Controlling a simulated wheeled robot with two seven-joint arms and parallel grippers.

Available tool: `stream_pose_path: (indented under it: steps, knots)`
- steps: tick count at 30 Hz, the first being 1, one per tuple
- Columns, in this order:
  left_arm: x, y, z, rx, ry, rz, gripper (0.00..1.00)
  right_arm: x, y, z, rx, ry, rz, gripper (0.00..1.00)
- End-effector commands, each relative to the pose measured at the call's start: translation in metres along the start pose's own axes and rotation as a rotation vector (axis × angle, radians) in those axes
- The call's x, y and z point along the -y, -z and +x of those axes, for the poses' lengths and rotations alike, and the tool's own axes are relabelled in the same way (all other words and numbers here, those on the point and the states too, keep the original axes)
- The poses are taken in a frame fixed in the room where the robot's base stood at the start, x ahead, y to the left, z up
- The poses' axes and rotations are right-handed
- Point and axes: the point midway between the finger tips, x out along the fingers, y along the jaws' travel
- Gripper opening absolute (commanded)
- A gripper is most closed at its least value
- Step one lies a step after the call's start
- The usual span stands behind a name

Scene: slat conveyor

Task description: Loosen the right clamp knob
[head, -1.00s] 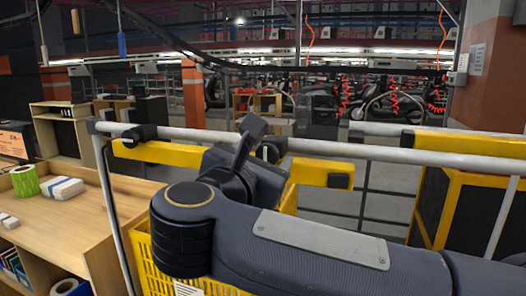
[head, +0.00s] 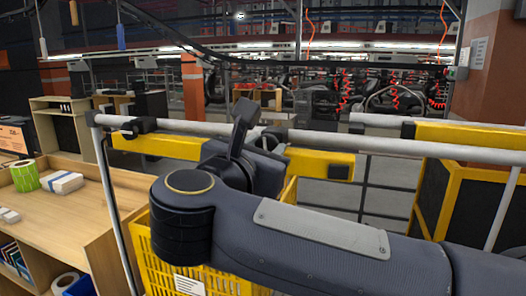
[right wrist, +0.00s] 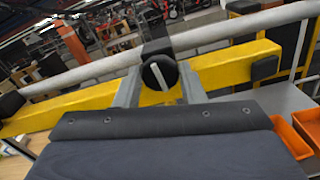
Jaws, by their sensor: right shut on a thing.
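The right clamp knob (right wrist: 161,72) is a round black knob with a pale line across its face. It sits in front of the yellow bar (right wrist: 60,113), just below the grey rail (right wrist: 85,72). My right gripper (right wrist: 159,84) has a grey finger on each side of the knob and is shut on it. The pale line stands near upright, leaning slightly. In the head view my right gripper (head: 258,146) is at the rail's middle and hides the knob; a dark clamp part (head: 272,138) shows beside it. My left gripper is not in view.
Another black clamp (head: 145,126) holds the rail further left. A yellow crate (head: 160,265) stands below my right arm. A wooden workbench (head: 100,205) with a green roll (head: 25,176) is at the left. Orange bins (right wrist: 292,138) show at right in the wrist view.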

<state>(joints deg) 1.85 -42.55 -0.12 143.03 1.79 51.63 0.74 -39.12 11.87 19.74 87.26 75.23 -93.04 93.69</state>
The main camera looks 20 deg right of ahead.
Motion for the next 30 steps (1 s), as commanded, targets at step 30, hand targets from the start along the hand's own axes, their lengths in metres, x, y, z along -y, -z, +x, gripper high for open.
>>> stream_pose_path:
  steps: [30]
  knots:
    - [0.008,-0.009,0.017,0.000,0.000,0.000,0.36,-0.003,0.001,0.000,-0.001,0.000,-0.926,0.14]
